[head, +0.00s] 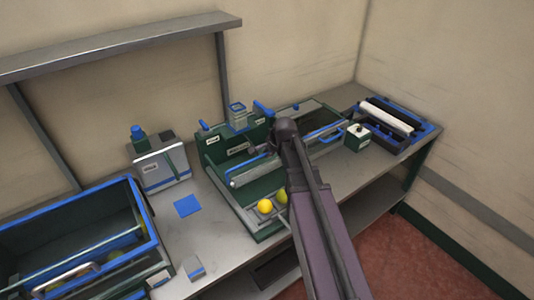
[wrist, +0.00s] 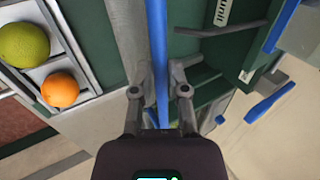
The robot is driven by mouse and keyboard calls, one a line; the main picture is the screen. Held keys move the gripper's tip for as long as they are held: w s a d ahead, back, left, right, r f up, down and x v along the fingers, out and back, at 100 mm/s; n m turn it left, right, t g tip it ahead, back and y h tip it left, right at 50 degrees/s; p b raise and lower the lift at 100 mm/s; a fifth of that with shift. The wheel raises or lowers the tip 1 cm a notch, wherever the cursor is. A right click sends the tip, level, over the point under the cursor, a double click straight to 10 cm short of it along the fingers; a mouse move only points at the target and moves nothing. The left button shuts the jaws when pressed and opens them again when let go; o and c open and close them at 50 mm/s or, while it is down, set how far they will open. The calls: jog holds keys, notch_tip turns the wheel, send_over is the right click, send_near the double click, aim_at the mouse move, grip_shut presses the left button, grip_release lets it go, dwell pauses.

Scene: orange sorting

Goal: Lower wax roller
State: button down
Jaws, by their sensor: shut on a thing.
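The wax roller is a long grey cylinder (head: 255,171) across the green machine in the head view; it also runs beside the blue bar in the wrist view (wrist: 127,35). A thin blue bar (wrist: 157,40) lies along the roller. My gripper (wrist: 160,92) is shut on this bar, one finger on each side. In the head view my arm hides part of the roller and most of the grip. I cannot tell the roller's exact height above the bed.
A green fruit (wrist: 24,45) and an orange one (wrist: 60,89) sit in grey compartments beside the roller. A blue-rimmed crate (head: 140,208) stands at the left. A small box (head: 357,137) and a tray with a white roller (head: 430,130) are at the right.

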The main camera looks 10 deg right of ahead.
jog(key=shift+s+d+f, duration=0.1)
jog(key=shift+s+f, duration=0.1)
jog(key=shift+s, duration=0.25)
jog(key=c, duration=0.7)
grip_release()
jog(key=shift+o, duration=0.2)
jog(key=shift+w+r, duration=0.1)
jog(key=shift+w, duration=0.15)
jog(key=shift+r, duration=0.1)
